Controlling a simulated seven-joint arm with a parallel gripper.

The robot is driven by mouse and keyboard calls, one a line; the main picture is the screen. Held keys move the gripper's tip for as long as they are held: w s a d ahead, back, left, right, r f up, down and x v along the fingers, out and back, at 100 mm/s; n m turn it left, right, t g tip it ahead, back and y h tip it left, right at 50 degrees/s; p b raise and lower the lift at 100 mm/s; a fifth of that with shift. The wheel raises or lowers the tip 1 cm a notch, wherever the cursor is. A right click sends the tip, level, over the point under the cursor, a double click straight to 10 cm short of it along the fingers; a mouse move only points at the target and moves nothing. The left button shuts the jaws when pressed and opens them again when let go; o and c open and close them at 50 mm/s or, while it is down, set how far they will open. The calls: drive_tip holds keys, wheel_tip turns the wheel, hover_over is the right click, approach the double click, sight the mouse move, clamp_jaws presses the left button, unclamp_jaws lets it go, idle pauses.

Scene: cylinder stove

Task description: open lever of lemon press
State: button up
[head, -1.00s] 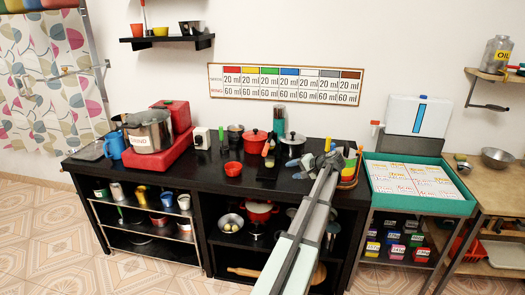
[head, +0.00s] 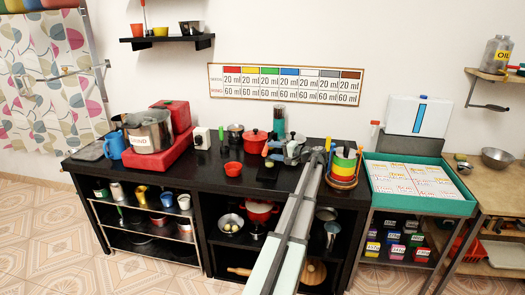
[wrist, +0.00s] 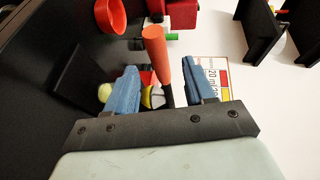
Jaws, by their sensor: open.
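The lemon press shows an orange-red lever handle (head: 266,150) in the head view, on the black counter right of the red pot. In the wrist view its orange lever (wrist: 153,48) rises between the blue fingertips, with a dark and yellow part (wrist: 155,97) below it. My gripper (wrist: 160,72) is open, one finger on each side of the lever in that picture; whether either touches it I cannot tell. In the head view my gripper (head: 281,151) is close to the lever and partly hides the press.
A red pot (head: 255,140) and a small red bowl (head: 233,169) stand left of the press. The wall with a colour chart (head: 285,84) is behind. The counter's front left is clear.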

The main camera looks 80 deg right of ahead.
drive_tip(key=x, duration=0.6)
drive_tip(key=shift+w+d, duration=0.15)
drive_tip(key=shift+w, duration=0.15)
drive_tip(key=shift+c, duration=0.4)
clamp_jaws()
